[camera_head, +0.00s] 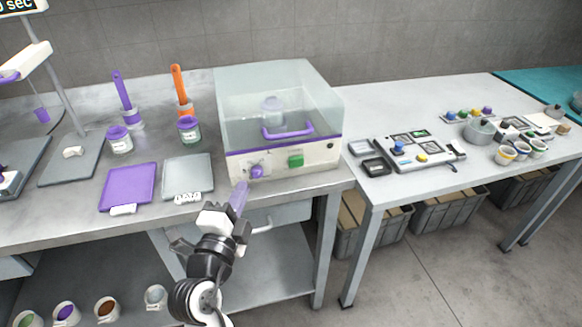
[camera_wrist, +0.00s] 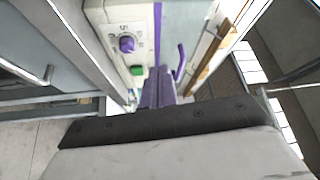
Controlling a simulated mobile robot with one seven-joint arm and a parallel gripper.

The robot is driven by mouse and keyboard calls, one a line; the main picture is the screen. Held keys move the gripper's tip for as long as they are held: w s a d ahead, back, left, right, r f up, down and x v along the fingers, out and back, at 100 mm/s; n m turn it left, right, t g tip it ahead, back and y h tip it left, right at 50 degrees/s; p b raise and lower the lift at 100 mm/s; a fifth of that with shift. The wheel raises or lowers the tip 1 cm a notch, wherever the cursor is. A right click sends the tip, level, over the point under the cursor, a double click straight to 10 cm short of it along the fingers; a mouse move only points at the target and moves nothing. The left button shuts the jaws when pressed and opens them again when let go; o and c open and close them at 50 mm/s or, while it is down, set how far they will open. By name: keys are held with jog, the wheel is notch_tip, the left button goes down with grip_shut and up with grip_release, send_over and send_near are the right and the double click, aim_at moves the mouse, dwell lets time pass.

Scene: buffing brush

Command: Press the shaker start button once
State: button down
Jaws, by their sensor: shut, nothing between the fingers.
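The shaker (camera_head: 320,155) is a cream box with a clear cover and a purple handle (camera_head: 288,132), on the grey bench. Its front panel has a purple knob (camera_head: 257,171) at the left and a green button (camera_head: 296,160) to the right. The wrist view shows the knob (camera_wrist: 127,43) and the green button (camera_wrist: 137,70) left of my fingers. My gripper (camera_head: 242,187) is shut and empty, its purple fingers pointing up in front of the panel, just below and left of the knob. It looks apart from the button; any contact with the panel is unclear.
A purple tray (camera_head: 128,185) and a grey tray (camera_head: 188,175) lie left of the shaker. Jars (camera_head: 119,140) and brushes (camera_head: 181,90) stand behind them. A second table (camera_head: 430,190) on the right holds a device (camera_head: 410,155) and pots. The bench's front edge is close to my arm.

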jog(key=s+d+f+m+g+h, duration=0.1)
jog(key=d+f+m+g+h, duration=0.2)
jog(key=d+f+m+h, duration=0.1)
jog(key=d+m, duration=0.1)
jog(key=d, duration=0.1)
jog(key=shift+s+d, duration=0.2)
jog(key=shift+d, duration=0.15)
jog(key=shift+f, duration=0.1)
jog(key=b, duration=0.1)
send_near(301, 164)
jog(key=d+x, duration=0.1)
jog(key=x, duration=0.4)
jog(key=shift+w+a, duration=0.25)
jog(key=shift+w, duration=0.15)
jog(key=shift+w+f, duration=0.1)
